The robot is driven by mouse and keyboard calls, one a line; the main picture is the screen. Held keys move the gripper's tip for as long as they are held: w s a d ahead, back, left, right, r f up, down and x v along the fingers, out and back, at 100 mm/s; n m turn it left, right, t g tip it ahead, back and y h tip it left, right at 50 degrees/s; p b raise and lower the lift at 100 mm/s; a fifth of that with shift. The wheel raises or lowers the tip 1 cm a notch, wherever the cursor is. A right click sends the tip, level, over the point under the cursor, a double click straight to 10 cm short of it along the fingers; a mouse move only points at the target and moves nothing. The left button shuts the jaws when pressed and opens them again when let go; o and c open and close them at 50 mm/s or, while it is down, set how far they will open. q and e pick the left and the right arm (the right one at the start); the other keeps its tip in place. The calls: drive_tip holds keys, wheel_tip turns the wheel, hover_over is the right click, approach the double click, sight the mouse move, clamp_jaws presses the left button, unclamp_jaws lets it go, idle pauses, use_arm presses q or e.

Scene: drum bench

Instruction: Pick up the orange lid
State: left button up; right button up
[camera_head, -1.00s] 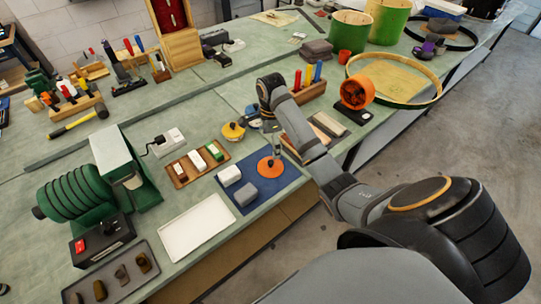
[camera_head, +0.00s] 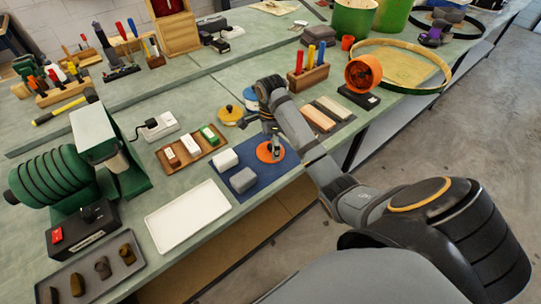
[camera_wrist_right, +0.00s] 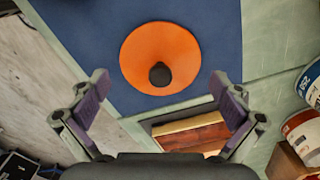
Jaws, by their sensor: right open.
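The orange lid (camera_head: 265,154) is a flat orange disc with a dark round knob. It lies on the blue mat (camera_head: 272,175) near the bench's front edge. In the right wrist view the whole lid (camera_wrist_right: 140,58) shows ahead of the fingers, with its knob (camera_wrist_right: 160,74) toward me. My right gripper (camera_head: 273,138) is over the lid in the head view and covers part of it. In the right wrist view the right gripper (camera_wrist_right: 162,105) has its fingers wide apart with nothing between them. My left gripper is in neither view.
A white tray (camera_head: 186,215) is at left. Wooden strips (camera_head: 318,118) and an orange fan (camera_head: 362,75) stand to the right.

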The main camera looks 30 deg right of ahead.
drive_tip(key=shift+f, duration=0.65)
drive_tip(key=shift+r, duration=0.2)
drive_tip(key=shift+c, duration=1.1)
drive_tip(key=shift+s, duration=0.1)
clamp_jaws()
